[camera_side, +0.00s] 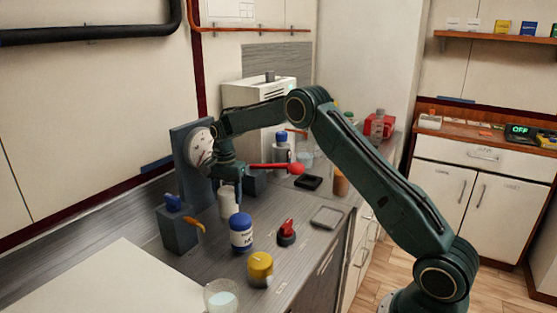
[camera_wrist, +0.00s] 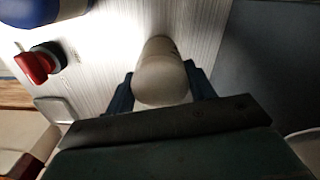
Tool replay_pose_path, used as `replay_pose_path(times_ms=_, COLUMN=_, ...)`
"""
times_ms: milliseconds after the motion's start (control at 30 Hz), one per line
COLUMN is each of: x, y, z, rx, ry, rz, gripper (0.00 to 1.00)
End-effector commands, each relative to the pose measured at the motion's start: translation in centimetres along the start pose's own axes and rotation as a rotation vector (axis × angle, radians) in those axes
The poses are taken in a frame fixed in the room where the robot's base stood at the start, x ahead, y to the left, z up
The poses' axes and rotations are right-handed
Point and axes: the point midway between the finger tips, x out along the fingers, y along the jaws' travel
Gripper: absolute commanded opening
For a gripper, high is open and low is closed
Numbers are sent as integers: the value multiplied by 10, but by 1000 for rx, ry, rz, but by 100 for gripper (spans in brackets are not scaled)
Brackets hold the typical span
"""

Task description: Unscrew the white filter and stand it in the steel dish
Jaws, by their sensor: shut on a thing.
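The white filter (camera_side: 226,203) is a pale cylinder below my gripper (camera_side: 232,182) in the side view. In the wrist view the filter (camera_wrist: 160,75) sits between the two dark fingers of my gripper (camera_wrist: 160,92), which is shut on it. Whether its lower end touches the counter or anything else I cannot tell. The steel dish, which looks to be the shallow grey rounded square (camera_side: 327,217), lies on the counter to the right, near the front edge. A pale squarish shape at the left of the wrist view (camera_wrist: 54,109) looks like the same dish.
A blue-and-white jar (camera_side: 241,232), a red knob on a black base (camera_side: 286,232) and a yellow jar (camera_side: 260,268) stand in front. A red ball-ended lever (camera_side: 297,169) and a black square tray (camera_side: 308,183) are to the right.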

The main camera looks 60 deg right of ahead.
Motion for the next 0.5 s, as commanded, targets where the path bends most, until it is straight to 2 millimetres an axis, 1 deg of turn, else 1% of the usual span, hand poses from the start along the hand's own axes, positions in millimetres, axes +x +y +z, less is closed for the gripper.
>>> replay_pose_path(times_ms=500, x=0, y=0, z=0, rx=-410, ry=0, rz=0, gripper=32)
